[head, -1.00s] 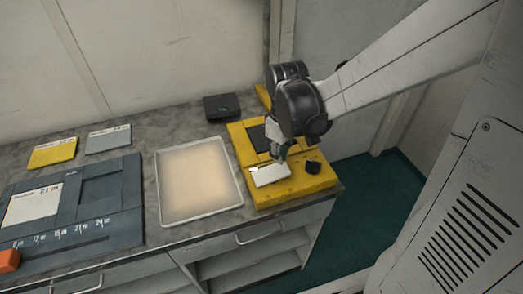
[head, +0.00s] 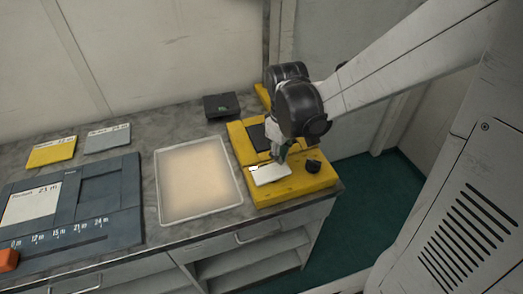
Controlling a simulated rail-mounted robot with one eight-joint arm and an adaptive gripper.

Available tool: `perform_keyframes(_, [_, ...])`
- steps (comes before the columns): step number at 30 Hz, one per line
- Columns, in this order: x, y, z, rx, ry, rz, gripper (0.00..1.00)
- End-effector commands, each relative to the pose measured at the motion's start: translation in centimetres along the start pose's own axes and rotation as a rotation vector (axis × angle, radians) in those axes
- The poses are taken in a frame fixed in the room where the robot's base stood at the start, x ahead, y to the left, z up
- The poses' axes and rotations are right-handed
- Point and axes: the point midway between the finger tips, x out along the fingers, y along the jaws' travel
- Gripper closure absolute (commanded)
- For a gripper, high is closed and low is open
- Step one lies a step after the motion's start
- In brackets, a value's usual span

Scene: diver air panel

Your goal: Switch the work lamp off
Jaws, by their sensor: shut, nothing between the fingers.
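A yellow unit (head: 309,186) stands at the right end of the counter. It carries a pale plate (head: 270,175) at its front, a black knob (head: 313,166) to the right and a dark panel (head: 258,137) behind. My gripper (head: 279,158) is shut and empty, pointing down over the unit just behind the pale plate, left of the knob. I cannot tell whether its fingertips touch the unit. The wrist hides part of the unit. No lamp or switch can be made out for certain. A pale, warm-toned panel (head: 199,180) lies left of the unit.
A dark board with depth marks (head: 105,205) lies at the left, with an orange block (head: 9,260) at its edge. A yellow card (head: 51,151), a grey card (head: 107,139) and a black box (head: 221,106) lie behind. A cabinet wall fills the right.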

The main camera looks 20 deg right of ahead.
Motion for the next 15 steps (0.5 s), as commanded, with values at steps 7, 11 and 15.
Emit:
perform_keyframes(7, [0.37, 0.0, 0.0, 0.0, 0.0, 0.0, 1.0])
perform_keyframes(11, [0.54, 0.0, 0.0, 0.0, 0.0, 0.0, 1.0])
perform_keyframes(15, [0.72, 0.0, 0.0, 0.0, 0.0, 0.0, 1.0])
